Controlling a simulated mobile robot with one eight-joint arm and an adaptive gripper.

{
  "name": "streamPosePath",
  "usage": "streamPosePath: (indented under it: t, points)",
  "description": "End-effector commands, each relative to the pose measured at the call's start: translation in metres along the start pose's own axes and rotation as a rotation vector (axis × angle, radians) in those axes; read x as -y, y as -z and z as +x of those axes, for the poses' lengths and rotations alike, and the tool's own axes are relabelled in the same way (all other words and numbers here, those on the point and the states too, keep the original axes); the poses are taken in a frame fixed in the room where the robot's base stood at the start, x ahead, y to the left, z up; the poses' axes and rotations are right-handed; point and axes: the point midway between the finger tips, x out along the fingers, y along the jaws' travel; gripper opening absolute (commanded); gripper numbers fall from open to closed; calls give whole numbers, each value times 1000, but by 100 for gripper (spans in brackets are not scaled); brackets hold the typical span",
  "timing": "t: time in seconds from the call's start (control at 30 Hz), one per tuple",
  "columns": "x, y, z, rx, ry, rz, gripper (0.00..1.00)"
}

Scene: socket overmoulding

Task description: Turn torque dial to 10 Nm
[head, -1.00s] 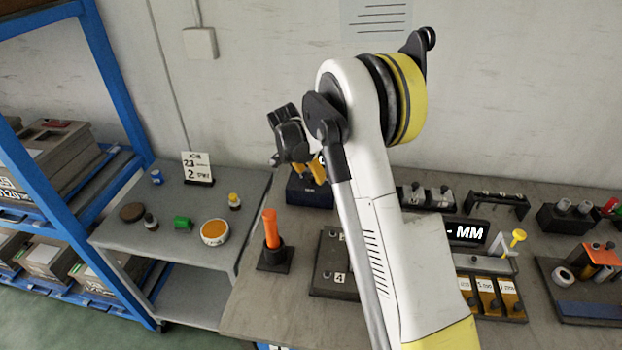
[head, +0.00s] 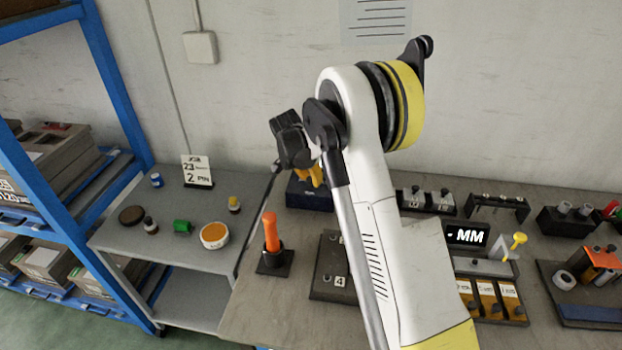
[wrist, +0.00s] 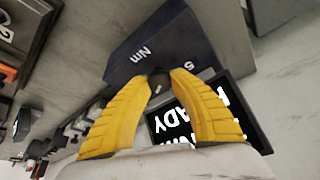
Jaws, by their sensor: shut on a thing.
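The torque unit is a dark blue box (wrist: 135,58) in the wrist view, with "Nm" and "5" printed in white on its face. Its small black dial (wrist: 158,83) has a pale mark and sits between the yellow fingertips of my gripper (wrist: 161,76). The fingers are closed on the dial from both sides. The rest of the scale is hidden, and I cannot tell the exact setting. In the head view the box (head: 302,195) stands at the back left of the bench, with my gripper (head: 316,180) over it, partly hidden by my arm.
A black display (wrist: 185,127) with white text including "READY" lies close beside the fingers. In the head view an orange-handled tool (head: 271,232) stands in front of the box, and a plate marked 4 (head: 328,285) lies to its right. A grey side table (head: 165,245) is at left.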

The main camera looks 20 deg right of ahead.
Motion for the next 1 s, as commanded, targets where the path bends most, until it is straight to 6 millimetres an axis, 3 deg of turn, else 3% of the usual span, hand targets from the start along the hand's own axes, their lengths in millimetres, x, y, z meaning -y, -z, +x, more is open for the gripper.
streamPosePath:
  t: [0.37,1.0]
  points:
    - [-2,0,1,1,69,-165,0]
    - [-4,2,2,0,291,-701,0]
